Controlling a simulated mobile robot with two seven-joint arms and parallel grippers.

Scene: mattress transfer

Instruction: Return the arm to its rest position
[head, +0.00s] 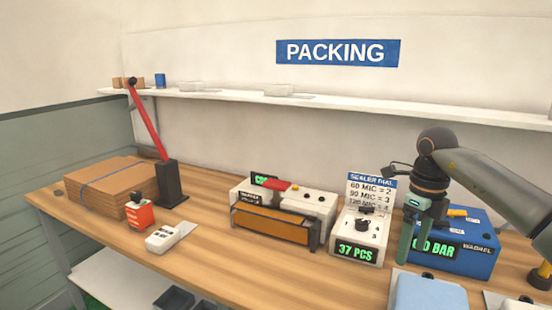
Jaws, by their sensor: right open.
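My right arm (490,180) comes in from the right edge, and its dark wrist is bent downward. My right gripper (412,248) hangs at the end of it with greenish fingers. It is open and nothing shows between the fingers. It is in front of the left part of a blue machine (476,245) with a green readout ending in "0 BAR", and hides part of it. I cannot tell if the fingers touch the machine. My left gripper is out of view.
A wooden bench (290,270) carries a dial box (360,240) reading "37 PCS", a sealer (275,223), a red lever (147,122) on a black post and stacked brown cardboard (112,190). A pale blue block (430,293) lies at the front right. Bare bench lies front centre.

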